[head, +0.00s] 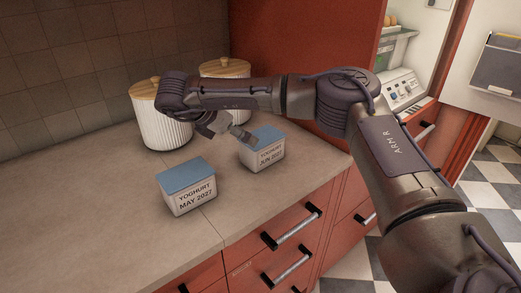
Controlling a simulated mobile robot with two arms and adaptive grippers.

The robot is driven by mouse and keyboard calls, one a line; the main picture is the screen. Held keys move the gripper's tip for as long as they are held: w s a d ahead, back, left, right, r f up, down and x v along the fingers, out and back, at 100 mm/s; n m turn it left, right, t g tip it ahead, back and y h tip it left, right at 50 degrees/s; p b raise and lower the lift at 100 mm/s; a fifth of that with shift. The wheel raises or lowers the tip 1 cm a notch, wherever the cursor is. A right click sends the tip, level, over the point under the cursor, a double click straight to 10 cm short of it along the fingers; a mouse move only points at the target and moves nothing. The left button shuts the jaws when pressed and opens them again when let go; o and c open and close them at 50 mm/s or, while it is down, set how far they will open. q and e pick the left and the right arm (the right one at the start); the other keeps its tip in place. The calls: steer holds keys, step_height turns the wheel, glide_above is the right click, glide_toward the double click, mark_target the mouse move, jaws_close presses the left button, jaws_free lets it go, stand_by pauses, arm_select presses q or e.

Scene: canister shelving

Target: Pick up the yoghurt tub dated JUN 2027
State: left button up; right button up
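The yoghurt tub marked JUN 2027 (265,156) stands upright on the counter, white with a blue lid. A similar tub marked MAY 2027 (190,196) stands nearer, to its left. My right gripper (236,134) reaches over from the right, its fingertip at the left rear of the JUN 2027 lid. I cannot tell whether it touches the tub or how far its fingers are apart. My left gripper is not in view.
Two white ribbed canisters with wooden lids stand behind, one (163,126) at the left and one (225,68) partly hidden by my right arm. The counter (85,205) is clear at the front left. Red drawers lie below its front edge. An open fridge (405,70) is at the back right.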

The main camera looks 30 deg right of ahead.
mark_target(262, 143)
steer(key=x, duration=0.4)
steer(key=shift+d+p, duration=0.2)
steer(key=shift+p, duration=0.1)
steer(key=shift+d+f, duration=0.2)
steer(key=shift+d, duration=0.05)
steer(key=p+x, duration=0.1)
steer(key=x, duration=0.3)
steer(key=shift+d+f+p, duration=0.1)
steer(key=shift+d+p, duration=0.3)
steer(key=c, duration=1.5)
